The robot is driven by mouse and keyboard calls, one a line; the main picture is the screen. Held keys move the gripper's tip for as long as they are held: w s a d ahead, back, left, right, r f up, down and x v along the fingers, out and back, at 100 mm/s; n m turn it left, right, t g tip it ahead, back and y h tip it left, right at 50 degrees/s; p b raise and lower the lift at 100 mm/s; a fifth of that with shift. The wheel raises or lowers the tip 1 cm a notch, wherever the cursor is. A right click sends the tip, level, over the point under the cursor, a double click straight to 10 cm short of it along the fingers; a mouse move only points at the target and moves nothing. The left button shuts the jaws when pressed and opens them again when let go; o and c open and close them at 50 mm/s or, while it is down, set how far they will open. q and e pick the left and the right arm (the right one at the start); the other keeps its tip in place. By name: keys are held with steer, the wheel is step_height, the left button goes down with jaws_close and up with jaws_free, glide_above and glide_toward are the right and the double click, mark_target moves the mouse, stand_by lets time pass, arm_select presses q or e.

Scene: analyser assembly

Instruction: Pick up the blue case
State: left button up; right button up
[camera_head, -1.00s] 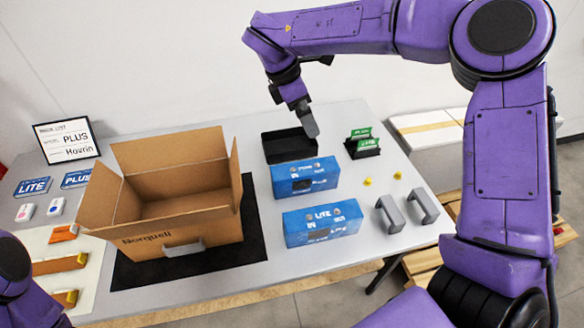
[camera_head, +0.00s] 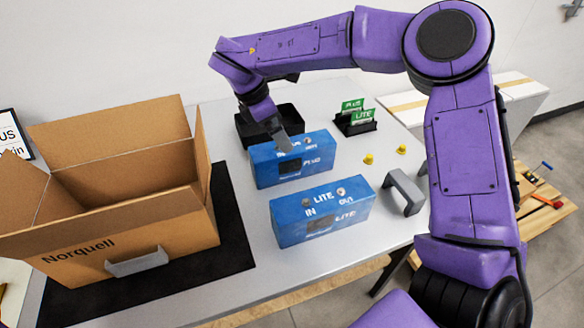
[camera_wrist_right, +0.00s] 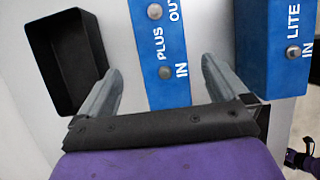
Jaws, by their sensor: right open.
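Two blue cases stand on the table in the head view. The rear one, the PLUS case (camera_head: 310,168), is just behind the front one, the LITE case (camera_head: 325,222). My right gripper (camera_head: 284,145) is over the top of the PLUS case, towards its left half. In the wrist view my right gripper (camera_wrist_right: 161,72) is open and empty. The PLUS case (camera_wrist_right: 160,50) shows between its two fingers, and the LITE case (camera_wrist_right: 272,55) lies to the right. I cannot tell whether the fingers reach below the case's top. My left gripper is out of view.
An open cardboard box (camera_head: 120,240) stands on a black mat (camera_head: 235,262) at left. A black bin (camera_head: 288,112) is behind the PLUS case. A holder with green cards (camera_head: 362,115), yellow pieces (camera_head: 369,159) and a grey handle (camera_head: 404,191) are at right.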

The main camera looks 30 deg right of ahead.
mark_target(293, 152)
steer(key=x, duration=0.3)
steer(key=p+x, duration=0.1)
steer(key=x, duration=0.2)
steer(key=p+x, duration=0.1)
steer(key=x, duration=0.2)
steer(key=shift+s+d, duration=0.25)
steer(key=c, duration=1.7)
steer(key=shift+r, duration=0.1)
steer(key=shift+c, duration=0.2)
steer(key=shift+w+r, duration=0.1)
